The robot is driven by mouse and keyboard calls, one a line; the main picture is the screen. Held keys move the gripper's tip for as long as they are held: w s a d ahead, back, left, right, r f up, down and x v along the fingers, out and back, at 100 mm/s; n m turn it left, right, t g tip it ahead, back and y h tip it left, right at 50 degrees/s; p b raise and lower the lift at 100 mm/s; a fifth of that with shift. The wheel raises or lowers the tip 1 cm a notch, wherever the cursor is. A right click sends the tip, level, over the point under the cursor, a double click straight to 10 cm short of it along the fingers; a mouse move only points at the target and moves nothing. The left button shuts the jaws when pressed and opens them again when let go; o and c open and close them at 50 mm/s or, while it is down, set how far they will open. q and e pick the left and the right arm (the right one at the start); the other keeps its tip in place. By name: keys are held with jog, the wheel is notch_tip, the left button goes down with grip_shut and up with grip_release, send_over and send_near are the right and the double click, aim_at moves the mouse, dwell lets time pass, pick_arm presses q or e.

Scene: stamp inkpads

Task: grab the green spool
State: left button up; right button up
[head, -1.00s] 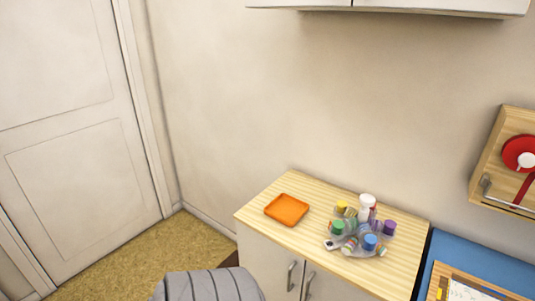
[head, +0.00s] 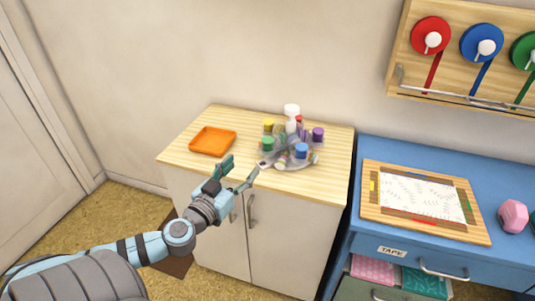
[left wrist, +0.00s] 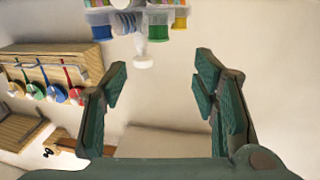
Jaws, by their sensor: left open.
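A small green spool (head: 267,143) stands on the left side of a grey spool holder (head: 291,165), among spools of other colours. In the left wrist view, which looks upside down, a green spool (left wrist: 102,34) shows at the top, ahead of the fingers. My left gripper (head: 243,169) is open and empty, near the cabinet's front edge, in front of the holder and apart from the spool. Its spread fingers also show in the left wrist view (left wrist: 160,82). A larger green ribbon roll (head: 525,51) hangs on the wall rack. My right gripper is not in view.
An orange tray (head: 213,140) lies left of the holder on the wooden cabinet top (head: 190,163). A white-topped post (head: 292,112) rises from the holder. A blue desk (head: 371,226) with a framed board (head: 417,196) stands right. Bare wood surrounds the holder.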

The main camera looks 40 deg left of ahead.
aim_at(265, 144)
pick_arm(q)
jog(key=w, duration=0.2)
jog(key=w+a, duration=0.1)
jog(key=w, duration=0.2)
jog(key=w+p, duration=0.1)
jog(key=w, duration=0.2)
jog(key=shift+a, duration=0.35)
jog(key=w+p, duration=0.1)
jog(key=w, duration=0.2)
jog(key=w+p, duration=0.1)
jog(key=w, duration=0.1)
jog(key=shift+a+r+p, duration=0.1)
jog(key=shift+r+p, duration=0.15)
jog(key=shift+p, duration=0.1)
jog(key=shift+w+f, duration=0.15)
jog(key=shift+w, duration=0.05)
jog(key=c, duration=1)
